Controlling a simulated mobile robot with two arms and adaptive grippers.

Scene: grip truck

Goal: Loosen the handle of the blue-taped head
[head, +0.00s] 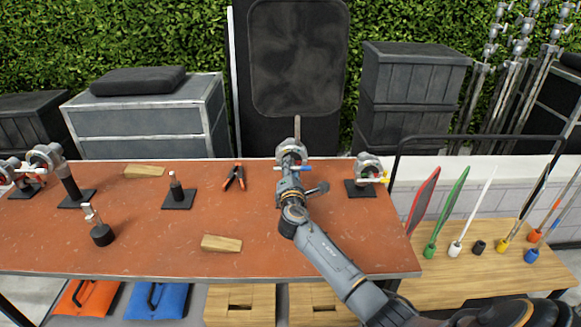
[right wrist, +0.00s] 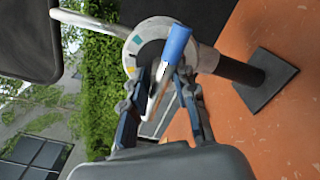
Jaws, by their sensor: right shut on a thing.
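The blue-taped head (head: 290,147) is a round metal grip head at the table's far edge, beyond my right gripper (head: 291,172). In the right wrist view the head (right wrist: 145,35) shows coloured marks on its face, a dark post and a black square base (right wrist: 266,80). Its handle (right wrist: 176,42) has a blue end and a metal shank running down between my fingers. In the right wrist view my right gripper (right wrist: 165,85) is shut on this handle. My left gripper is not in view.
The reddish table (head: 130,240) has free room at its front left. Another head (head: 367,165) stands close on the right. An orange clamp (head: 235,178), a small post (head: 176,192) and wood wedges (head: 221,243) lie to the left. Coloured flags (head: 455,210) stand at right.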

